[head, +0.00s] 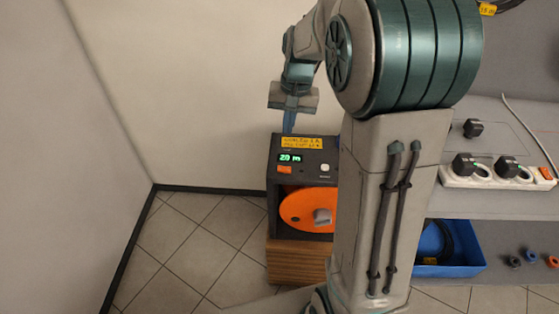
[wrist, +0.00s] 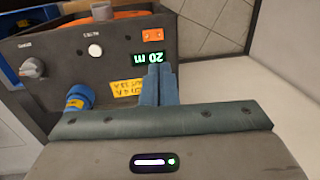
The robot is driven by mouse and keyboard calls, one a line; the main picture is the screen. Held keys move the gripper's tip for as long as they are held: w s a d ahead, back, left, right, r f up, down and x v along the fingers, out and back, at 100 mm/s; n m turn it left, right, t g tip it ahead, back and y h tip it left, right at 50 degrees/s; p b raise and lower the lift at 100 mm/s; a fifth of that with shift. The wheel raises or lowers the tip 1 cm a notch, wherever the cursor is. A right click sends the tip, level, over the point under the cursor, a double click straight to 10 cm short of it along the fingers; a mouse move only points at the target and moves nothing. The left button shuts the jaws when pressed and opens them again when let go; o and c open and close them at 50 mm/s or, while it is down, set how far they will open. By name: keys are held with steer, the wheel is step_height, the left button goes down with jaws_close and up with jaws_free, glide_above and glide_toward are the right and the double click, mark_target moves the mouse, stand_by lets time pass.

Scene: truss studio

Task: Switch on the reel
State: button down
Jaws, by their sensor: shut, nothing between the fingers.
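The reel (head: 276,180) is a dark box with an orange drum, standing on a wooden block. Its green display (head: 290,157) is lit and reads 20 m; it shows upside down in the wrist view (wrist: 149,59). A small orange rocker switch (wrist: 152,35) and a white round button (wrist: 95,50) are on the same panel. My gripper (wrist: 159,68) is shut and empty. Its blue fingertips are close to the display's edge, with the orange switch just beyond. In the head view my gripper (head: 289,130) is over the reel's top; contact cannot be told.
A grey knob (wrist: 33,67) and a blue socket (wrist: 78,97) stick out of the panel. A bench at right holds a white power strip (head: 490,182). A blue bin (head: 430,268) is below it. Walls meet in a corner at left; the tiled floor there is clear.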

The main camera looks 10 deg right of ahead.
mark_target(281, 168)
stand_by(0.3)
steer(key=f, duration=0.4)
steer(key=a+f, duration=0.1)
steer(key=f, duration=0.4)
steer(key=f+p, duration=0.1)
steer(key=f, duration=0.4)
steer(key=shift+w+a, duration=0.3)
steer(key=shift+d, duration=0.1)
